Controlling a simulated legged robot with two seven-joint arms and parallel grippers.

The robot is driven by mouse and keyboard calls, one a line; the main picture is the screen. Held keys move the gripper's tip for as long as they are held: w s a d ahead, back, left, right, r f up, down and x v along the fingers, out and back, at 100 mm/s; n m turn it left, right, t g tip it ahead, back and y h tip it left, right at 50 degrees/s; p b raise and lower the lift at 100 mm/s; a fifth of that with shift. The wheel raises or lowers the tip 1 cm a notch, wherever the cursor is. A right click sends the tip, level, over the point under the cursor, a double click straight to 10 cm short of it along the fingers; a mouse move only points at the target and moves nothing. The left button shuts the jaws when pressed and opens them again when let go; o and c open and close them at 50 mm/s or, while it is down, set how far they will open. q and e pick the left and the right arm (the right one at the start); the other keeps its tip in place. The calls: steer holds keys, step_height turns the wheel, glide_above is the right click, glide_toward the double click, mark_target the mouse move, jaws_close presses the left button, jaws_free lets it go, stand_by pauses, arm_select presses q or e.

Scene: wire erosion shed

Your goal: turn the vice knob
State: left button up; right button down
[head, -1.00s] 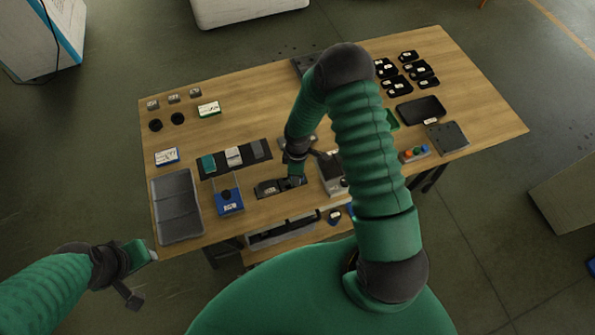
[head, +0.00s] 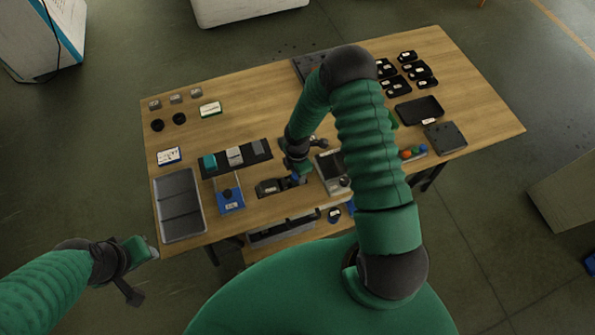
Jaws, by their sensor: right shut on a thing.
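The small dark vice (head: 269,188) sits near the front edge of the wooden table, left of the arm. A small blue knob (head: 296,180) shows at its right end, partly covered by my gripper. My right gripper (head: 299,174) reaches down from above and is shut on the vice knob. Its fingertips are small and partly hidden by its own wrist. My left gripper (head: 148,252) hangs empty off the table's front left corner, and its jaw gap is not clear.
A grey tray (head: 180,222) lies at the table's front left, with a blue fixture (head: 230,200) beside it. A grey device (head: 328,178) stands close right of the vice. Black trays (head: 418,110) fill the right side. Bare wood (head: 250,110) lies behind the vice.

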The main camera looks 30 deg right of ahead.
steer(key=shift+w+d+r, duration=0.1)
steer(key=shift+w+r, duration=0.05)
steer(key=shift+w, duration=0.1)
steer(key=c, duration=1.2)
jaws_free()
steer(key=o, duration=0.3)
steer(key=shift+s, duration=0.1)
steer(key=shift+o, duration=0.2)
step_height(320, 180, up, 16)
steer(key=shift+r, duration=0.25)
